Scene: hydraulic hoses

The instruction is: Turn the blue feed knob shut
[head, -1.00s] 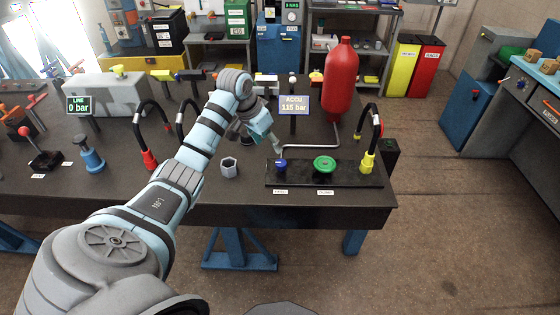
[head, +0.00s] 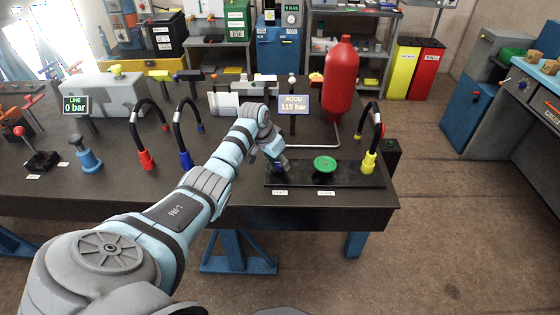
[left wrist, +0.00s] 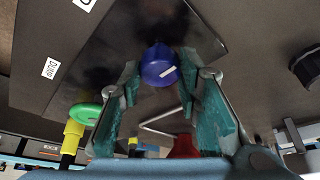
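The blue feed knob (left wrist: 158,66) sits on a black panel (head: 350,178) at the front right of the bench. My left gripper (left wrist: 160,76) points down at it. In the left wrist view its two fingers are apart, one on each side of the knob; I cannot tell whether the tips touch it. In the head view the left gripper (head: 279,162) covers most of the knob. A green knob (head: 325,165) is to the right on the same panel. The ACCU display (head: 294,104) reads 115 bar. My right gripper is not in view.
A yellow-ended hose (head: 369,162) stands at the panel's right end. The red accumulator (head: 339,80) and its grey pipe are behind the panel. Red-ended (head: 146,159) and blue-ended (head: 186,159) hoses stand left of my arm. The LINE display (head: 75,105) reads 0 bar.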

